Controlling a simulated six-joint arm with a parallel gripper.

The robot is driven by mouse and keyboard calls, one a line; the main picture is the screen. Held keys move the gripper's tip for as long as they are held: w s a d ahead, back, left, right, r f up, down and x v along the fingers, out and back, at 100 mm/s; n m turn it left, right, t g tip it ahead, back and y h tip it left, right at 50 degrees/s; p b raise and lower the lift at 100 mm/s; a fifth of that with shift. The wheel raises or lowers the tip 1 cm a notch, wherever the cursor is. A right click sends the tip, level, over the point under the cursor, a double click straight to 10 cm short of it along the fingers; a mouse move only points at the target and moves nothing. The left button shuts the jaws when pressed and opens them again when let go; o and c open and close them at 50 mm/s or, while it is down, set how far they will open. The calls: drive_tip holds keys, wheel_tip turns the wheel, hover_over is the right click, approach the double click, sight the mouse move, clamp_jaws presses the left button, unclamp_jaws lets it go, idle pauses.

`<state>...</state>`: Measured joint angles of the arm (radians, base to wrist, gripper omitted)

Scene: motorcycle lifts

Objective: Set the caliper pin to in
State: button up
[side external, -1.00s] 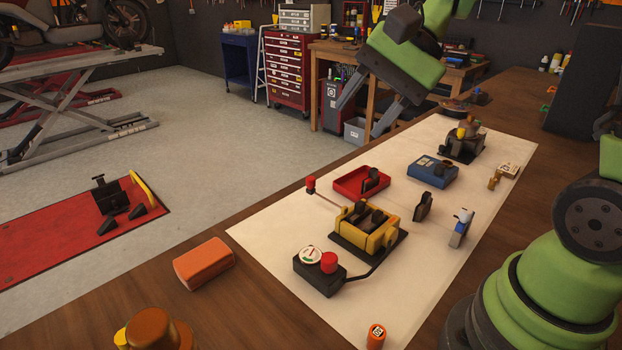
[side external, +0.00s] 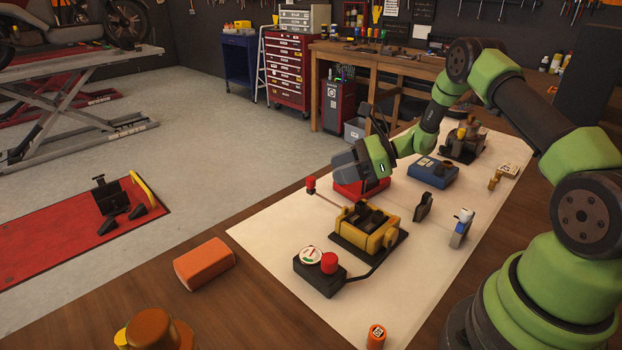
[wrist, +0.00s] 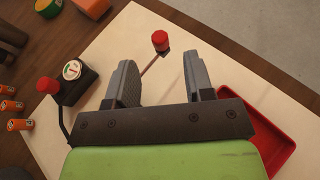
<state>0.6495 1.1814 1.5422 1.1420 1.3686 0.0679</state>
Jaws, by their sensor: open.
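The caliper pin is a thin rod with a red knob (side external: 310,183). It sticks out from the yellow caliper (side external: 378,237), which sits on a dark base on the white mat. In the wrist view the red knob (wrist: 160,40) shows just beyond my fingertips, between them in the picture, with its rod running back toward my palm. My gripper (side external: 345,163) is open and empty, to the right of and above the knob, over the red tray. In the wrist view my gripper (wrist: 158,62) hides the caliper. Nothing touches the knob.
A red tray (side external: 345,189) is partly behind my gripper. A black box (side external: 318,274) with a gauge and red button stands near the caliper. A blue box (side external: 432,171) and small stands are further right. An orange block (side external: 204,262) lies on the wood.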

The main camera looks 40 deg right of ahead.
sight(313, 178)
drive_tip(key=x, duration=0.7)
